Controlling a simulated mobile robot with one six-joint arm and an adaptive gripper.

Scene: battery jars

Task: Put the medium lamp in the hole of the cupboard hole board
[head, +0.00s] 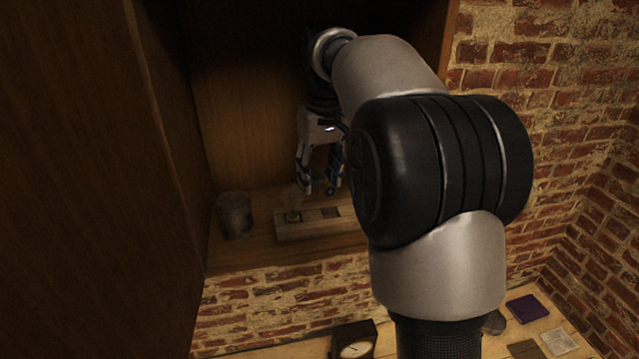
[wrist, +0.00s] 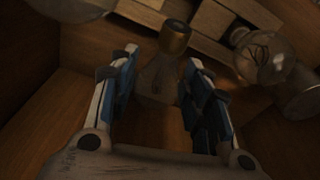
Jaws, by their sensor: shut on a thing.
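My gripper (head: 320,190) points down inside the cupboard, above the hole board (head: 322,228). In the wrist view my gripper (wrist: 163,60) is shut on a lamp, its clear glass (wrist: 157,82) between the fingers. Its brass cap (wrist: 175,38) points away from my palm, towards the hole board (wrist: 213,20). I take it as the medium lamp. The cap looks close to the board, but I cannot tell whether it touches or lines up with a hole. Another clear lamp (wrist: 262,58) stands at one end of the board; it shows faintly in the head view (head: 293,200).
A grey jar (head: 235,215) stands left of the board on the cupboard shelf. The cupboard's left wall (head: 165,130) is close by. A rounded pale thing (wrist: 72,6) sits at the wrist view's upper left. My arm hides the shelf's right part. A dial box (head: 354,345) lies below.

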